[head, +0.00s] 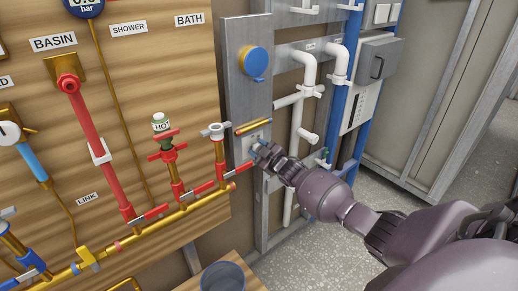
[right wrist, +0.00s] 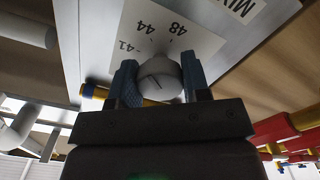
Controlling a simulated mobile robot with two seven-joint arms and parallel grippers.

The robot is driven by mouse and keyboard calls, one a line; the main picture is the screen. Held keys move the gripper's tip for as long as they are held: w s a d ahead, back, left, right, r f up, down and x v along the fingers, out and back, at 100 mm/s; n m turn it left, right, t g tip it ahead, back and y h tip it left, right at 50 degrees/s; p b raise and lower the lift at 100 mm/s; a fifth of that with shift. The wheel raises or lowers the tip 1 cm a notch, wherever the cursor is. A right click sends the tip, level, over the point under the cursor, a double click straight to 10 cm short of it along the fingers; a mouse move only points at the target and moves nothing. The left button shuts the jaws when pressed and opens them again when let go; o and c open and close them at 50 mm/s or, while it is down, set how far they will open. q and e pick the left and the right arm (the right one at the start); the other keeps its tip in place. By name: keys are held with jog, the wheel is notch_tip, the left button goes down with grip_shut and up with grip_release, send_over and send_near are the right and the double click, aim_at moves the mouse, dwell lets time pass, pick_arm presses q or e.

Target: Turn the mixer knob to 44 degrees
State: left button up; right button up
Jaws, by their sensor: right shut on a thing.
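The mixer knob (right wrist: 160,78) is a round pale grey knob in the right wrist view. It sits in front of a white scale plate (right wrist: 196,42) printed with 41, 44 and 48. My right gripper (right wrist: 159,84) has one blue-padded finger on each side of the knob and is shut on it. In the head view my right gripper (head: 259,149) reaches the lower part of the grey metal panel (head: 238,100) and mostly hides the knob. I cannot tell which number the knob points to. My left gripper is not in view.
A thermometer-like brass bar (head: 253,126) is just above my right gripper. A blue round cap (head: 254,62) is higher on the panel. Red and brass pipes with valves (head: 178,190) run close on the left. White pipes (head: 299,110) stand to the right. A grey bucket (head: 223,277) is below.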

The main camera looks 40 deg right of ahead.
jog(key=shift+m, duration=0.5)
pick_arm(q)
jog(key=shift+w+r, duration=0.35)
pick_arm(e)
jog(key=o, duration=0.9)
jog(key=shift+o, duration=0.2)
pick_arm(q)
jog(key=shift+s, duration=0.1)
pick_arm(e)
jog(key=shift+s, duration=0.1)
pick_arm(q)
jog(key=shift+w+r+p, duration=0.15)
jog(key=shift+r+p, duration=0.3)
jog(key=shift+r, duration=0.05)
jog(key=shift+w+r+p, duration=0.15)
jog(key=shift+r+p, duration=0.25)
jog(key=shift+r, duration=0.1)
pick_arm(e)
jog(key=s, duration=1)
jog(key=shift+s+d, duration=0.3)
jog(key=shift+d, duration=0.1)
jog(key=shift+f, duration=0.1)
